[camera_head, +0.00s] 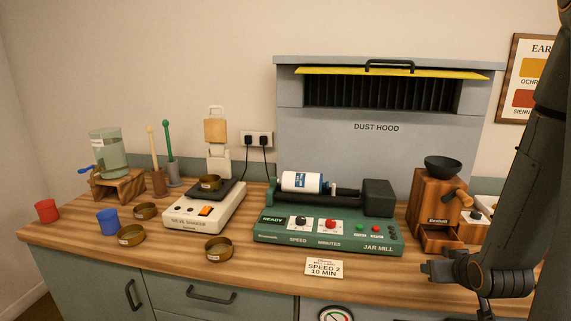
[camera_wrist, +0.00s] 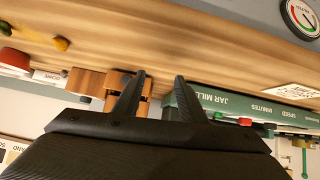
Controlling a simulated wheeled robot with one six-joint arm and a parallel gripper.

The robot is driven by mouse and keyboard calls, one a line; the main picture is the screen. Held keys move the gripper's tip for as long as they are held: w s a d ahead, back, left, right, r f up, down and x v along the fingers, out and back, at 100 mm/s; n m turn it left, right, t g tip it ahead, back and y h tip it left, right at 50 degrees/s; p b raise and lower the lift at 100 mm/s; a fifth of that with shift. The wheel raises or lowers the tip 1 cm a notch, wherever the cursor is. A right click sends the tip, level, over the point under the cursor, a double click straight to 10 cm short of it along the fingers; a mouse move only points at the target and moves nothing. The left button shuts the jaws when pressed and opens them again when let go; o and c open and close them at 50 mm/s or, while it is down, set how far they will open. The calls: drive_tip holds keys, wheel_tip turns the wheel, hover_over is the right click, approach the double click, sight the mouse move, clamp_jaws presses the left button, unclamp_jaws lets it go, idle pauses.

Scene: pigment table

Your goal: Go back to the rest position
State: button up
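My arm (camera_head: 545,150) hangs down the right side of the head view, in front of the right end of the wooden worktop (camera_head: 80,238). In the wrist view my gripper (camera_wrist: 159,78) has its two black fingers apart, with nothing held between them. The wrist view is turned, with the worktop's wood running across the top. The jar mill (camera_head: 330,232) stands in the middle of the worktop, with a white jar (camera_head: 301,182) lying on its rollers. The fingers' exact distance to the worktop is hard to tell.
A wooden grinder (camera_head: 430,215) stands near my arm. A grey dust hood (camera_head: 380,150) rises behind the mill. A sieve shaker (camera_head: 195,212), several brass pans, a red cup (camera_head: 46,211) and a blue cup (camera_head: 107,222) are to the left. A card (camera_head: 323,268) lies at the front edge.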

drive_tip(key=s+a+r+g+y, duration=0.1)
drive_tip(key=s+a+g, duration=0.3)
drive_tip(key=a, duration=0.7)
drive_tip(key=s+a+r+n+g+y, duration=0.1)
drive_tip(key=s+a+r+g, duration=0.2)
drive_tip(key=s+a, duration=0.5)
drive_tip(key=a+g, duration=0.1)
drive_tip(key=a, duration=0.2)
drive_tip(key=shift+a+n+g, duration=0.3)
drive_tip(key=shift+a, duration=0.05)
idle(0.5)
